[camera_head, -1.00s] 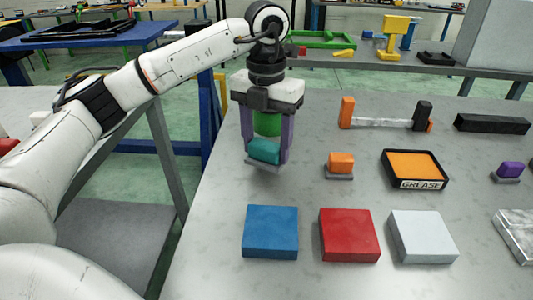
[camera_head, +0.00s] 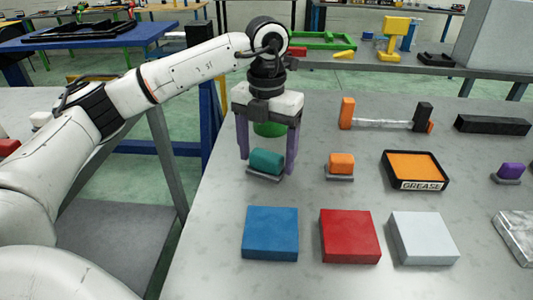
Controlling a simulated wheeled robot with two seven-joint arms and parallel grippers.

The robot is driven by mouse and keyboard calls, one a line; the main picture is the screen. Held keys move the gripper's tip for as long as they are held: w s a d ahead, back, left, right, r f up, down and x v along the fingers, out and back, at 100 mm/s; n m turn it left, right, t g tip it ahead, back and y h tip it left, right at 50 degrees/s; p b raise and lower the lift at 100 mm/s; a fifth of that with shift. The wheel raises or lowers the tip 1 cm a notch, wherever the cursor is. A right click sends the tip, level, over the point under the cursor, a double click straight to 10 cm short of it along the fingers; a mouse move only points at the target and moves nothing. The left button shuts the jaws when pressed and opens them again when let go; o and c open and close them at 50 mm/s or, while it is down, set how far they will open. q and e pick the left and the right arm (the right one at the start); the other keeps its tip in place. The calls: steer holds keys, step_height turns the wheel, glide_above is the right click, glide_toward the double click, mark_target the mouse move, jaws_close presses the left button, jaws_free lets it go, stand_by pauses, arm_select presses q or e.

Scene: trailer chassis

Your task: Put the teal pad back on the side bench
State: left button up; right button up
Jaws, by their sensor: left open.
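The teal pad (camera_head: 266,162), a small block on a grey base plate, sits on the grey bench top (camera_head: 330,110) near its left edge. My left gripper (camera_head: 267,164) points down over it with its two purple fingers spread, one on each side of the pad. The fingers look apart from the teal block; their exact distance from it is hard to tell. A green part shows between the fingers above the pad. My right gripper is not in view.
An orange pad (camera_head: 341,163) stands right of the teal pad, then an orange grease tray (camera_head: 413,168) and a purple pad (camera_head: 510,171). Blue (camera_head: 271,233), red (camera_head: 349,236) and white (camera_head: 422,237) blocks lie in front. A clear-bodied bar (camera_head: 380,123) lies behind.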

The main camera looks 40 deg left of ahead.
mark_target(267, 153)
arm_select(q)
step_height(267, 153, up, 12)
steer(key=p, duration=0.1)
steer(key=shift+p, duration=0.4)
stand_by(0.3)
